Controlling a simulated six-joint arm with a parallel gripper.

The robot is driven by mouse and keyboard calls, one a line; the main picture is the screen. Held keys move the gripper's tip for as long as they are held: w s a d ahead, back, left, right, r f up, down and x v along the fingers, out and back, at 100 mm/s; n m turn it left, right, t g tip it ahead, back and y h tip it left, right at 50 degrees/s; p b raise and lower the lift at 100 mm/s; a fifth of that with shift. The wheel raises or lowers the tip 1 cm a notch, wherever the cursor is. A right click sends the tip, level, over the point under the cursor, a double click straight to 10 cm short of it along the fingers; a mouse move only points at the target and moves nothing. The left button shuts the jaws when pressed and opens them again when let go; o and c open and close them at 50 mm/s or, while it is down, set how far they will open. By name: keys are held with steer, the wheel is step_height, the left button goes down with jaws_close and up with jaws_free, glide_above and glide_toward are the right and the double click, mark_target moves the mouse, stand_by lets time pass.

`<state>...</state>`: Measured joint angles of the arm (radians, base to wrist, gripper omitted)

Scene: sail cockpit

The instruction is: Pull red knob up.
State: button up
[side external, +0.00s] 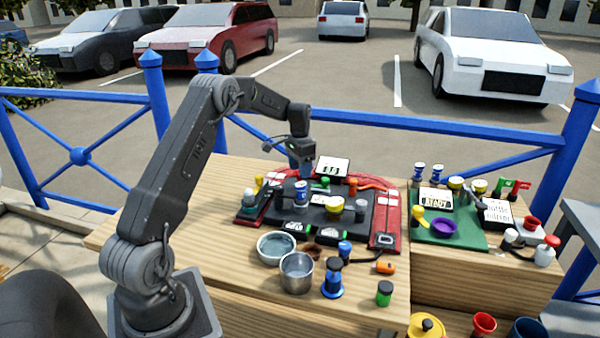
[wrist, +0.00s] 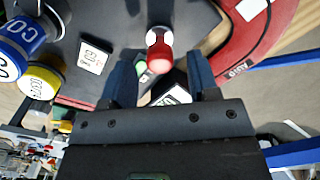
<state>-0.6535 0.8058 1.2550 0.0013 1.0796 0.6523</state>
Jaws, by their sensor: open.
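The red knob (wrist: 160,56) has a rounded red cap and a white collar. In the wrist view it stands on the dark panel (wrist: 185,18), in the gap between my two blue fingers. My gripper (wrist: 159,68) is open, with a finger on either side of the knob and space visible on both sides. In the side view my gripper (side external: 303,165) points down over the back of the dark panel, near a small display (side external: 332,167). I cannot tell from that view which cap is the red knob or how high my fingertips are above the panel.
A green cap (wrist: 144,72) and a display (wrist: 174,95) sit close to the knob. Blue (wrist: 20,38) and yellow (wrist: 42,80) knobs stand to the left. The red curved border (wrist: 260,40) lies right. Metal bowls (side external: 296,272) stand in front, and a blue railing (side external: 400,127) runs behind.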

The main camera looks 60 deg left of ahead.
steer(key=shift+f, duration=0.8)
steer(key=shift+c, duration=0.2)
jaws_close()
